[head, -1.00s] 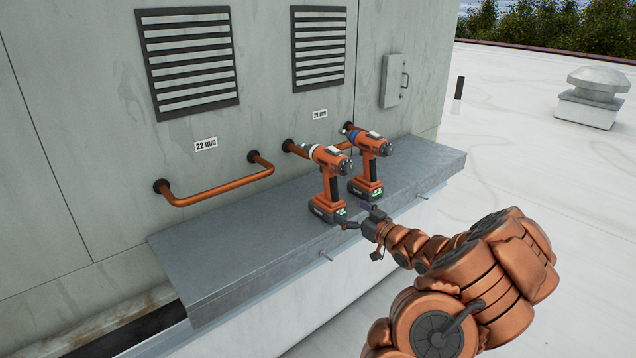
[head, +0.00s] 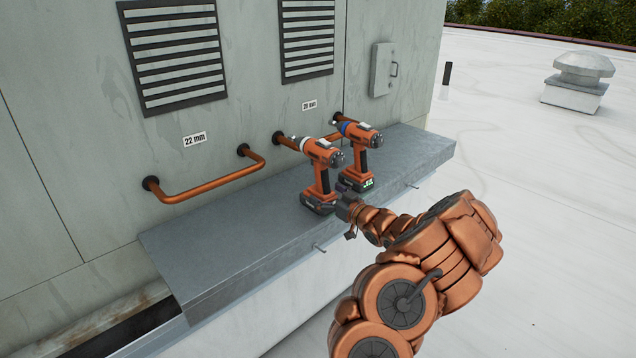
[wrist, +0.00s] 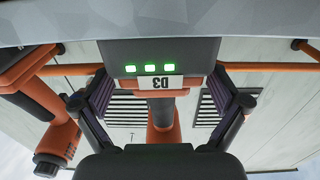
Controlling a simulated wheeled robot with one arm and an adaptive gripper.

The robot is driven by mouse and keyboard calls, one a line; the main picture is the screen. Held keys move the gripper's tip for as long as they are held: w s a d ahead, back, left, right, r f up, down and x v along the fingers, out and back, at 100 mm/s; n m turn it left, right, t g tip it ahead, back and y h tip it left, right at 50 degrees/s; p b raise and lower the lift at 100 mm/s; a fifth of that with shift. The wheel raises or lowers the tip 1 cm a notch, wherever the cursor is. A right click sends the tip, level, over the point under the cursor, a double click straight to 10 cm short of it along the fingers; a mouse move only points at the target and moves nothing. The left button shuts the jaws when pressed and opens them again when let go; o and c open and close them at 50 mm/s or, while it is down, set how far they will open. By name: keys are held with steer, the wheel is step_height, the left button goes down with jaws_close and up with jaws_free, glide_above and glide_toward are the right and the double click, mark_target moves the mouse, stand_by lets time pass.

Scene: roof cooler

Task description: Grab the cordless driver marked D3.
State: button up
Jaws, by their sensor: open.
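The cordless driver D3 (head: 322,175) is orange and black with a white collar. It stands upright on the grey ledge, left of the other driver in the head view. In the wrist view, which is upside down, its battery (wrist: 117,58) shows a D3 label and three green lights. My gripper (wrist: 159,92) is open, its fingers on either side of the battery end. Contact cannot be told. In the head view my gripper (head: 338,197) is at the front right of the battery and partly covers it.
A similar driver with a blue collar (head: 363,150) stands close on the right; it also shows in the wrist view (wrist: 58,140). Copper pipes (head: 215,184) run along the wall behind. The grey ledge (head: 225,245) is clear to the left. Small pegs (head: 319,248) stick out in front.

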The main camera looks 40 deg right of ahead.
steer(key=shift+w+f+p, duration=0.1)
steer(key=shift+w+p, duration=0.25)
steer(key=shift+w, duration=1.05)
steer(key=c, duration=1.7)
steer(key=shift+c, duration=0.5)
